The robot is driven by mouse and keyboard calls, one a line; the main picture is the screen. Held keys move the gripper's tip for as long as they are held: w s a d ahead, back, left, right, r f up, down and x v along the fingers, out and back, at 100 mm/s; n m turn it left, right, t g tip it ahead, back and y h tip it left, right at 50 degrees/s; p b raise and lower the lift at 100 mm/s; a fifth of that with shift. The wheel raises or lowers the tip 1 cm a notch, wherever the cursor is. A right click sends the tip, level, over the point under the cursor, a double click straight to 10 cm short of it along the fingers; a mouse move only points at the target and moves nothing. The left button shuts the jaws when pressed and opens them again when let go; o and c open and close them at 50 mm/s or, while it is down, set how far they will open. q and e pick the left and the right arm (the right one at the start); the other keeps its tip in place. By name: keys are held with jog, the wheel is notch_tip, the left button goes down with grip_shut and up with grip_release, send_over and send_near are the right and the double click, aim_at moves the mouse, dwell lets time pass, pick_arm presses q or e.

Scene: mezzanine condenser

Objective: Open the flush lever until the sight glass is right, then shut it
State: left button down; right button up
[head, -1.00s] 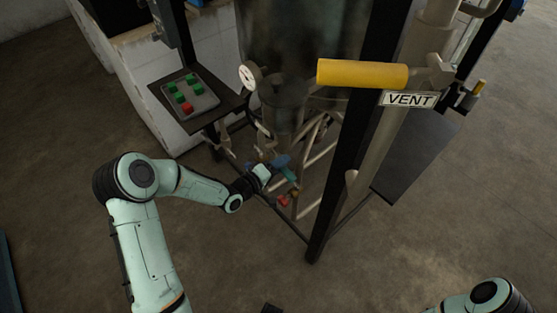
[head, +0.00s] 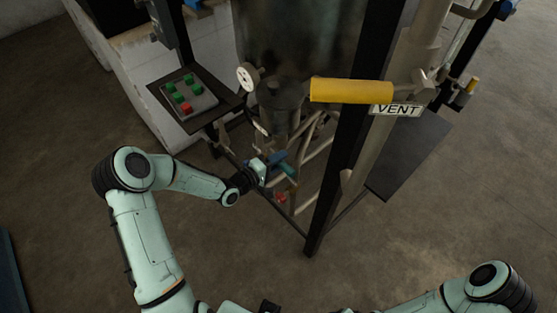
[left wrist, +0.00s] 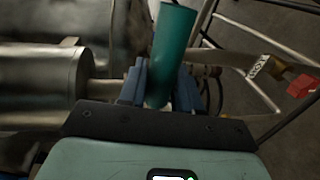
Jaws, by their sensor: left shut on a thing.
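A green lever handle (left wrist: 174,42) stands between the blue fingers of my left gripper (left wrist: 160,88) in the left wrist view. The fingers are shut on it near its lower end. In the head view my left gripper (head: 274,160) is low at the skid frame below the vessel, and part of the green handle (head: 286,169) shows beside it. I cannot read a label on this handle. I cannot make out the sight glass or its level. My right arm (head: 480,290) shows at the bottom right; its gripper is out of view.
A yellow handle (head: 350,91) with a VENT plate (head: 397,110) sits at a black post (head: 350,140). A red handle (left wrist: 302,86) is right of the green one. A round gauge (head: 247,76) and a button panel (head: 188,97) are to the left. Pipes surround my left gripper.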

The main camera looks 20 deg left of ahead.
pick_arm(q)
jog(key=c, duration=0.9)
grip_release()
jog(key=shift+r, duration=0.1)
jog(key=v, duration=1.3)
jog(key=shift+s, duration=0.2)
jog(key=s+d+f+m+g+y, duration=0.1)
jog(key=s+d+f+g, duration=0.2)
jog(key=f, duration=0.5)
jog(key=s+d+f+m+g+y, duration=0.1)
jog(key=d+f+m+g, duration=0.15)
jog(key=d+f, duration=0.45)
jog(key=s+d+f+m+g, duration=0.3)
jog(key=s+f+g, duration=0.2)
jog(key=s, duration=0.4)
jog(key=s+d+f+m+g, duration=0.3)
jog(key=s+f+g, duration=0.2)
jog(key=s, duration=0.3)
jog(key=shift+s+f+y, duration=0.3)
jog(key=shift+s+f, duration=0.05)
jog(key=shift+f, duration=0.55)
